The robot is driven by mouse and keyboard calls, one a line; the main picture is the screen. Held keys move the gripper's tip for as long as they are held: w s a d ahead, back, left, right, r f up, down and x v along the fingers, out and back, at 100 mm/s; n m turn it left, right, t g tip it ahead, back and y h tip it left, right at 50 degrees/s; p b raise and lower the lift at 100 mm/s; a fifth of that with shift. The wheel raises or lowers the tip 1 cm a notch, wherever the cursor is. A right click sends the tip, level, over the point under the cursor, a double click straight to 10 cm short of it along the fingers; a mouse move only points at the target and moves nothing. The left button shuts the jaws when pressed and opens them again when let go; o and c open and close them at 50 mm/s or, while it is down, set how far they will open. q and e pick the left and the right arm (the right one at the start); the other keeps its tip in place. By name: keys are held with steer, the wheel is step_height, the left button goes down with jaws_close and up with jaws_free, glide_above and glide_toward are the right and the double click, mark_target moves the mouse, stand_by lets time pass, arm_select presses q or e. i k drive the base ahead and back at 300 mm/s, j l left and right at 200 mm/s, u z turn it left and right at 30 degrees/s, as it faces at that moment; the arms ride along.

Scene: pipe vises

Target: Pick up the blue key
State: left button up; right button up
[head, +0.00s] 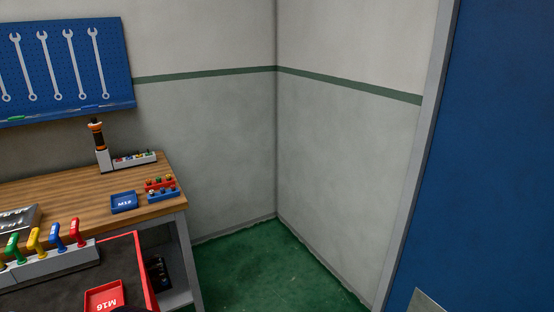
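The blue key (56,236) appears to be the blue upright handle with a white label at the lower left. It stands in a grey rack (60,262), between a red key (76,233) on its right and a yellow key (35,241) on its left. A green key (13,247) stands farther left. Neither of my grippers is in view.
The rack stands by a dark tray with a red rim (143,266), holding a red M16 bin (104,296). Behind is a wooden bench (75,204) with a blue M12 bin (124,202). Green floor (265,265) is clear right of the bench; a blue door (490,150) is at right.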

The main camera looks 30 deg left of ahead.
mark_target(54, 237)
steer(key=i+u, duration=0.15)
steer(key=i, duration=0.35)
steer(key=i+l+u, duration=0.15)
steer(key=i, duration=0.35)
steer(key=i+u, duration=0.2)
steer(key=u, duration=0.25)
steer(key=i+l+u, duration=0.1)
steer(key=u, duration=0.4)
steer(key=i+l+u, duration=0.15)
steer(key=u, duration=0.3)
steer(key=i, duration=0.05)
